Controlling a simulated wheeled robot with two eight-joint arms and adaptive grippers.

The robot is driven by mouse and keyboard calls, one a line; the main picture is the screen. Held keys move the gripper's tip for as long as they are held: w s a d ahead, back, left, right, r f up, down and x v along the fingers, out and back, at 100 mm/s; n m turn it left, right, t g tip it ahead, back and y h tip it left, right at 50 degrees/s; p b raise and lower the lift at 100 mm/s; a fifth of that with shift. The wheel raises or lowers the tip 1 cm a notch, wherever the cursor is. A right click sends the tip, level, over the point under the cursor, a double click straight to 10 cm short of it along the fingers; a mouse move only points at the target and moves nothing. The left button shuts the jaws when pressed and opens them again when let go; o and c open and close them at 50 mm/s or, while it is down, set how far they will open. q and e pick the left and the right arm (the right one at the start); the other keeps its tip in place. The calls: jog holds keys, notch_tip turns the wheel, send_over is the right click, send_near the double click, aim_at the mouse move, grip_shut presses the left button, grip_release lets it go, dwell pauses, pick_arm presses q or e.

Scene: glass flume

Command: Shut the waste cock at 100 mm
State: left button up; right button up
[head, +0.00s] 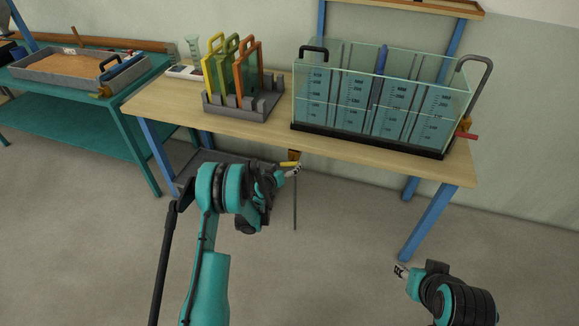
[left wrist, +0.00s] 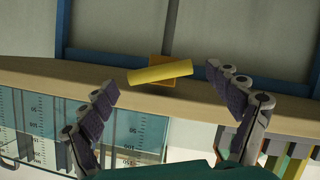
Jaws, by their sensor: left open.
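The waste cock has a yellow lever (head: 290,164) and an orange body under the bench's front edge, with a thin pipe (head: 295,210) hanging below. In the left wrist view the lever (left wrist: 160,73) lies nearly level, slightly tilted, across the orange body (left wrist: 162,62). My left gripper (head: 293,171) is close to the lever; in the left wrist view it is open, fingers apart on either side, not visibly touching it. The glass tank (head: 370,126) has dark mm scales; I cannot read its water level surely. My right gripper (head: 400,271) is low, away from the bench; its jaws are too small to judge.
A red-handled cock (head: 467,136) and a grey bent pipe (head: 490,75) are at the tank's right end. A grey rack (head: 240,112) holds coloured framed plates left of the tank. A teal bench with a sand tray (head: 35,82) stands far left.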

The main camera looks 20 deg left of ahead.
aim_at(289, 165)
pick_arm(q)
jog(key=shift+b+x, duration=0.35)
jog(key=shift+x, duration=1.35)
jog(key=c, duration=1.2)
jog(key=shift+m+y, duration=1)
jog(key=shift+m, duration=0.5)
jog(key=o, duration=1.2)
jog(key=shift+s+r, duration=0.1)
jog(key=shift+s, duration=0.05)
